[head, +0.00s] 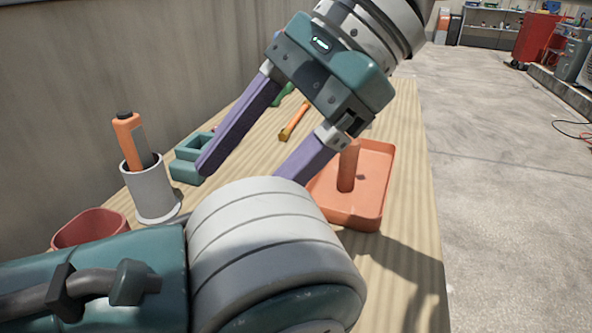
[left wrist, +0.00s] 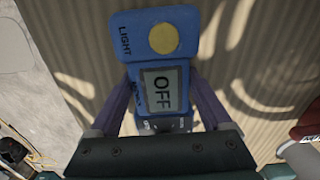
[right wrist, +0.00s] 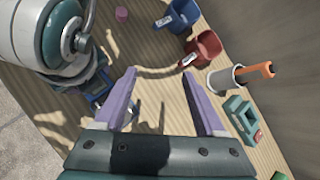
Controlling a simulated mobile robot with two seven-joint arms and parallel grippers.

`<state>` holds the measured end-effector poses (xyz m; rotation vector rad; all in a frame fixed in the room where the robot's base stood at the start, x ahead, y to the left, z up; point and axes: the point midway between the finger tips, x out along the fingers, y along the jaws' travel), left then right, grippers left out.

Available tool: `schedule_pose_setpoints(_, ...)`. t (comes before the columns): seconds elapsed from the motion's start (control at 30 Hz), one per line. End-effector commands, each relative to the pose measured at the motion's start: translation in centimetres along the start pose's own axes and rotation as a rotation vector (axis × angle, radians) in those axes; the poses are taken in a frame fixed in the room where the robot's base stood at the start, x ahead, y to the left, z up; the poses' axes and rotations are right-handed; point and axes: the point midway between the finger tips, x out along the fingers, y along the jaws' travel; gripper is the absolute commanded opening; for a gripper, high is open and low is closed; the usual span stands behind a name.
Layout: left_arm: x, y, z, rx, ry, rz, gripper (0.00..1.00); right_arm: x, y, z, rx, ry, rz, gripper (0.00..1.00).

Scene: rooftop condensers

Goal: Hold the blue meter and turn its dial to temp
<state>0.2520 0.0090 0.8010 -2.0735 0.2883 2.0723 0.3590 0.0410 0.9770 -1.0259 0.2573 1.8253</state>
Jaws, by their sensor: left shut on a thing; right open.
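The blue meter (left wrist: 124,48) fills the middle of the left wrist view. It has a yellow round spot, the word LIGHT and a screen (left wrist: 162,92) reading OFF. My left gripper (left wrist: 158,84) is shut on it, a purple finger on each side. A part of the blue meter (right wrist: 98,90) also shows in the right wrist view. I cannot make out its dial clearly. My right gripper (head: 246,172) is open and empty above the bench; it also shows open in the right wrist view (right wrist: 158,76). In the head view my left arm hides the meter.
On the wooden bench (head: 410,130) stand an orange tray (head: 376,160) with an upright cylinder, a white cup (head: 151,190) holding an orange tool (head: 126,140), a teal block (head: 186,165) and a red bin (head: 90,228). A blue bin (right wrist: 180,17) shows too. A wall runs behind.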

Motion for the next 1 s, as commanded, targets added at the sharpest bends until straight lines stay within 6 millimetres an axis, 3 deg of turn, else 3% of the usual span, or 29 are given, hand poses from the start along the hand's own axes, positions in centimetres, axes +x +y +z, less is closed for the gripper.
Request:
schedule_pose_setpoints(0.1,-0.1,0.0,0.0,0.000,0.001,0.001,0.00,-0.7,-5.0,6.2,-0.018,-0.250,-0.240,0.72)
schedule_pose_setpoints(0.2,-0.1,0.0,0.0,0.000,0.001,0.001,0.00,-3.1,-9.4,10.2,0.022,-0.432,-0.464,0.72)
schedule_pose_setpoints(0.3,-0.1,0.0,0.0,0.000,0.001,0.001,0.00,-6.5,-13.5,12.3,0.112,-0.567,-0.686,0.72)
schedule_pose_setpoints(0.37,-0.1,0.0,0.0,0.000,0.001,0.001,0.00,-8.6,-15.6,12.6,0.191,-0.625,-0.813,0.72)
schedule_pose_setpoints(0.47,-0.1,0.0,0.0,0.000,0.001,0.001,0.00,-11.6,-18.5,11.4,0.360,-0.674,-1.006,0.72)
schedule_pose_setpoints(0.53,-0.1,0.0,-0.1,0.000,0.001,0.001,0.00,-13.1,-19.9,9.6,0.501,-0.673,-1.117,0.72)
schedule_pose_setpoints(0.6,-0.1,0.0,-0.1,0.000,0.001,0.001,0.00,-13.9,-20.7,7.2,0.657,-0.640,-1.207,0.72)
schedule_pose_setpoints(0.7,-0.1,0.0,-0.1,0.000,0.002,0.001,0.00,-13.7,-20.6,3.3,0.894,-0.542,-1.282,0.72)
schedule_pose_setpoints(0.87,-0.1,0.0,-0.1,0.000,0.002,0.001,0.00,-10.4,-17.3,-2.2,1.261,-0.271,-1.257,0.72)
schedule_pose_setpoints(1.0,-0.1,0.0,-0.1,0.000,0.002,0.001,0.00,-6.2,-11.5,-4.8,1.508,0.043,-1.081,0.72)
